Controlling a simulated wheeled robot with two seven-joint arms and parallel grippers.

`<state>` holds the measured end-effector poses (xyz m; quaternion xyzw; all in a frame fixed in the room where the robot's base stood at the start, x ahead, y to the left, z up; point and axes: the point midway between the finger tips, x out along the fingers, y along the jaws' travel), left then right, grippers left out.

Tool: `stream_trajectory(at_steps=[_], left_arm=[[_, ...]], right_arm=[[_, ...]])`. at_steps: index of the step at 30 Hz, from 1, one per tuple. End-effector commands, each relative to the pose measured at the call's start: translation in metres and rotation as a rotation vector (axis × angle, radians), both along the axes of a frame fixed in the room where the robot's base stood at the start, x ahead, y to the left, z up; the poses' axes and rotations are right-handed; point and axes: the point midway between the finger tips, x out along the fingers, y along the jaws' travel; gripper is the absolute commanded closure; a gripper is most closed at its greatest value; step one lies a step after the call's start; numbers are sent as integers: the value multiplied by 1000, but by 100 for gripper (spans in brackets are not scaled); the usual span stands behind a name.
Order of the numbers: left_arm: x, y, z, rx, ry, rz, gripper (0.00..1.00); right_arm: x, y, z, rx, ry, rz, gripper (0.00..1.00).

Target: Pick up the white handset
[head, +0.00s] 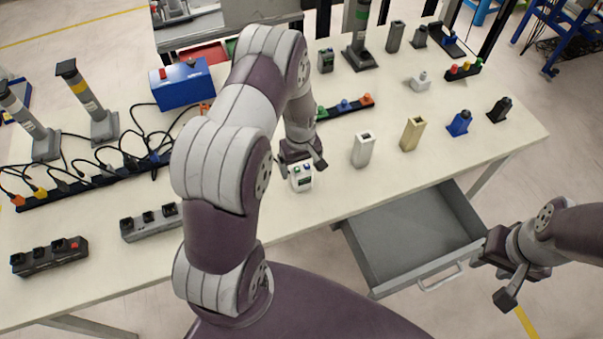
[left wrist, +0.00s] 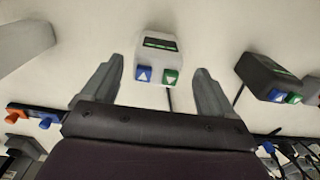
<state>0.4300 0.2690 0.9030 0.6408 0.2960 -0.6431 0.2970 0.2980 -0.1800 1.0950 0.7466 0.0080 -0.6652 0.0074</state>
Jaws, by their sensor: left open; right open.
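The white handset (head: 301,177) stands near the table's front edge, just below my left gripper (head: 302,165). It has a dark screen and one blue and one green button. In the left wrist view the handset (left wrist: 158,48) lies ahead, between the lines of the two fingers of my left gripper (left wrist: 157,76). The fingers are open and empty; whether they reach beside the handset I cannot tell. My right gripper (head: 492,280) is open and empty, out beyond the table's front edge, right of the open drawer.
A dark handset (left wrist: 270,76) with similar buttons stands beside the white one in the wrist view. A pale block (head: 363,150) and a tan block (head: 412,134) stand to the right. An open grey drawer (head: 415,232) juts out below the table (head: 330,203). Cables and power strips crowd the left.

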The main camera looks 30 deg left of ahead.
Motion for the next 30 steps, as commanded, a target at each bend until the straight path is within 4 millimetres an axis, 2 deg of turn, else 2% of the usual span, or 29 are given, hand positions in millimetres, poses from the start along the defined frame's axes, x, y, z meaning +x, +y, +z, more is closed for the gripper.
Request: stream_trajectory(at_steps=[4, 7, 10, 15, 16, 21, 30], left_arm=[[3, -1, -23, 0, 4, -1, 13], [4, -1, -42, 0, 3, 0, 13], [4, -1, -50, -1, 2, -1, 13], [4, -1, -51, 0, 0, -1, 13], [4, -1, -51, 0, 0, -1, 16], [4, -1, -51, -1, 1, -1, 71], [4, -1, -49, 0, 0, -1, 73]], right_arm=[[0, 0, 14, 0, 0, 0, 57], [0, 0, 16, 0, 0, 0, 57], [0, 0, 16, 0, 0, 0, 57], [0, 0, 16, 0, 0, 0, 57], [0, 0, 16, 0, 0, 0, 57], [0, 0, 16, 0, 0, 0, 57], [0, 0, 15, 0, 0, 0, 57]])
